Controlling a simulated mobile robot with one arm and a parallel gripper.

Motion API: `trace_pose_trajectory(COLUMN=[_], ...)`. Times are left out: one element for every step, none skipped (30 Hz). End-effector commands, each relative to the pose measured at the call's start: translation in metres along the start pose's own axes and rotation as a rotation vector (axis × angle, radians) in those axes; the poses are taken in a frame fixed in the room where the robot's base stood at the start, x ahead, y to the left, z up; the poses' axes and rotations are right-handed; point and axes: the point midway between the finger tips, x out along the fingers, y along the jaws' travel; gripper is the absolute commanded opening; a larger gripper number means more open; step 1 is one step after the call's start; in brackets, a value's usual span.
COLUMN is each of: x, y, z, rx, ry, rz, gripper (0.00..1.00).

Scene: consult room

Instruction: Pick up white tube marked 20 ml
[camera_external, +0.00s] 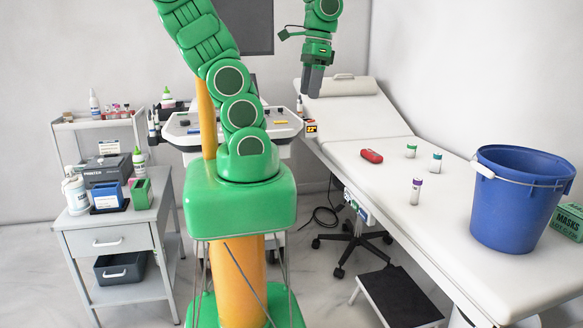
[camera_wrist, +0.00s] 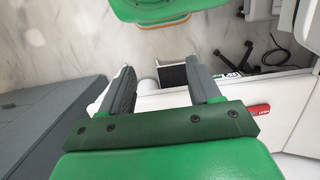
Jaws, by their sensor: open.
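Three small white tubes stand upright on the exam bed (camera_external: 375,118) in the external view: one with a green cap (camera_external: 411,151), one with a teal cap (camera_external: 437,163), and one with a purple cap (camera_external: 416,192). Their markings are too small to read, so I cannot tell which is marked 20 ml. My gripper (camera_external: 313,82) hangs over the far part of the bed, fingers pointing down, above and to the left of the tubes in the picture. In the wrist view my gripper (camera_wrist: 162,78) is open and empty, and no tube shows there.
A red object (camera_external: 371,156) lies on the bed left of the tubes; it also shows in the wrist view (camera_wrist: 258,110). A blue bucket (camera_external: 510,205) and a green masks box (camera_external: 568,222) stand right of the tubes. A black step stool (camera_external: 397,297) is below the bed.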

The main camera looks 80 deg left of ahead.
Motion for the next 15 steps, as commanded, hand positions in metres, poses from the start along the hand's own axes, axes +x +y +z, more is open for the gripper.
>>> trace_pose_trajectory(x=[0.000, 0.000, 0.000, 0.000, 0.000, 0.001, 0.001, 0.002, 0.003, 0.004, 0.005, 0.006, 0.007, 0.009, 0.010], y=[0.000, 0.000, 0.000, 0.000, -0.001, -0.001, -0.002, -0.004, -0.006, -0.008, -0.011, -0.015, -0.018, -0.021, -0.025], z=[0.000, 0.000, 0.000, 0.000, 0.000, -0.001, -0.002, -0.004, -0.006, -0.007, -0.010, -0.013, -0.016, -0.019, -0.023], rx=[0.000, 0.000, 0.000, 0.001, 0.001, 0.002, 0.004, 0.006, 0.009, 0.012, 0.015, 0.020, 0.025, 0.030, 0.037], ry=[0.000, 0.000, 0.000, -0.001, -0.002, -0.006, -0.010, -0.016, -0.025, -0.034, -0.043, -0.056, -0.067, -0.079, -0.095], rz=[0.000, 0.000, 0.000, -0.001, -0.002, -0.006, -0.011, -0.017, -0.028, -0.038, -0.049, -0.067, -0.083, -0.098, -0.119], gripper=[0.62, 0.62, 0.62, 0.62, 0.62, 0.62, 0.62, 0.62, 0.62, 0.62, 0.62, 0.62, 0.62, 0.62, 0.62])
